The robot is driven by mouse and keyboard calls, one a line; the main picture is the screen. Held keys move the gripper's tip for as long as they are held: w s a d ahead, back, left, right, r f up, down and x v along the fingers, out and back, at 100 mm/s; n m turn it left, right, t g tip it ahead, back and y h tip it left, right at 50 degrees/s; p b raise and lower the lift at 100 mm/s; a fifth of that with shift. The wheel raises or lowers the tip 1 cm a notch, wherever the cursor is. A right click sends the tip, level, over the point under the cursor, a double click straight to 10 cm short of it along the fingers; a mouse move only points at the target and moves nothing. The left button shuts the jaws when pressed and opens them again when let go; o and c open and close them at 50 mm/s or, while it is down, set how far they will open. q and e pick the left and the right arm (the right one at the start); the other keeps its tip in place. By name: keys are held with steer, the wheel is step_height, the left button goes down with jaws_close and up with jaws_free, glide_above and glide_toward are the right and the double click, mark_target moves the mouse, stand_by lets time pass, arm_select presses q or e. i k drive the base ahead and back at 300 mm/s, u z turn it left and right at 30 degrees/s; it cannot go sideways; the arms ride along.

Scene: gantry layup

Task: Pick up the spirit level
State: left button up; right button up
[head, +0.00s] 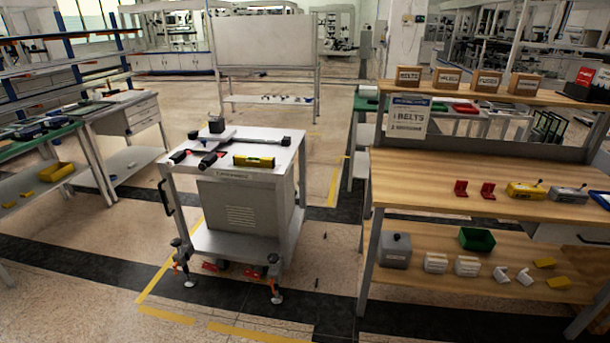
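A yellow bar with a dark line along it, which looks like the spirit level (253,161), lies flat near the right front edge of the top of a white wheeled cart (250,144). Dark-handled tools (208,160) lie to its left on the same top. A long dark tool (262,140) lies behind it. Neither of my grippers is in view, and nothing touches the level.
A dark block (216,124) stands at the cart's back edge. A wooden workbench (440,185) with small boxes, red brackets and bins stands at the right. Benches with shelves (125,108) stand at the left. The floor (90,235) around the cart's front is clear.

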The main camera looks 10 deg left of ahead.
mark_target(239, 160)
steer(key=z, duration=0.15)
steer(key=k, duration=0.25)
steer(key=u, duration=0.85)
steer(key=i, duration=0.8)
steer(key=u, duration=0.5)
steer(key=i, duration=0.9)
steer(key=z, duration=1)
steer(key=i, duration=0.7)
steer(key=z, duration=0.75)
